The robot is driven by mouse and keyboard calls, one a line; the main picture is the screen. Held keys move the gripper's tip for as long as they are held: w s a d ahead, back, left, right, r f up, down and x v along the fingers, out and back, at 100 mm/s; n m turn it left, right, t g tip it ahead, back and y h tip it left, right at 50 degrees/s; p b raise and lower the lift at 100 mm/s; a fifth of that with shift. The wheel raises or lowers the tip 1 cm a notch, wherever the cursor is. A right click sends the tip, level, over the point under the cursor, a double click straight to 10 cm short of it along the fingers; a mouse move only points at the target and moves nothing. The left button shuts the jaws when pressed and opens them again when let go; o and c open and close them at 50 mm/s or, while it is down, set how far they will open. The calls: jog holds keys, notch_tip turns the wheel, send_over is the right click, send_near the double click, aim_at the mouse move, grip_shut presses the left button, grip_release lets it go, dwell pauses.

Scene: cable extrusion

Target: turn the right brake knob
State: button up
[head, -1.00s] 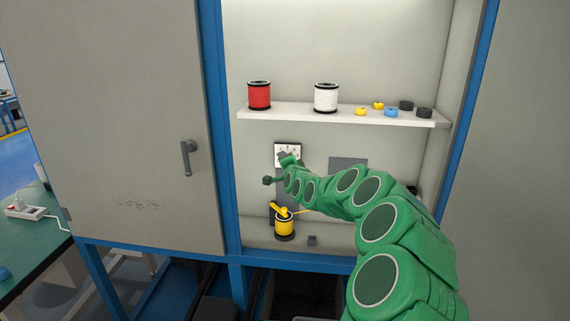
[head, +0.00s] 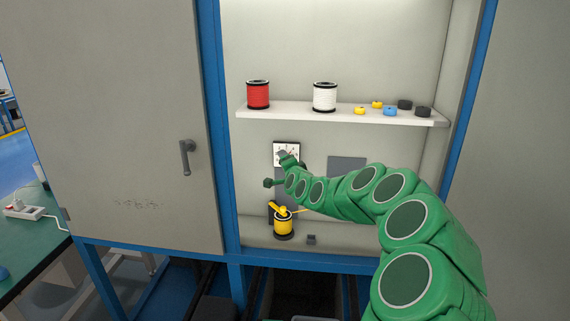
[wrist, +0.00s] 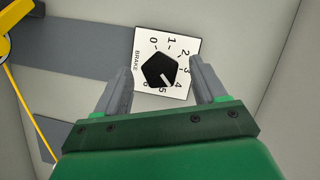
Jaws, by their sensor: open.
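The dial plate (head: 281,147) also shows in the head view, partly hidden by my gripper. My gripper (wrist: 160,66) is open and empty, facing the dial, with one finger to each side of the knob in the picture. I cannot tell how far the fingertips are from the plate. In the head view my gripper (head: 283,170) is just in front of the dial.
A yellow spool (head: 283,226) with a yellow cable stands below the dial. A shelf (head: 300,116) above holds a red spool (head: 258,95), a white spool (head: 325,97) and small coloured pieces. A grey plate (head: 346,163) is to the right, behind my arm.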

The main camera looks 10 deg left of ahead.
jog(key=shift+v, duration=2.45)
jog(key=shift+d+f, duration=0.1)
notch_tip(320, 180, down, 4)
jog(key=a+n+t+h, duration=0.3)
jog(key=n+t+h, duration=0.35)
jog(key=n, duration=0.35)
jog(key=shift+t+y, duration=0.35)
jog(key=shift+x, duration=3.9)
jog(key=shift+d+f, duration=0.1)
jog(key=shift+d, duration=0.05)
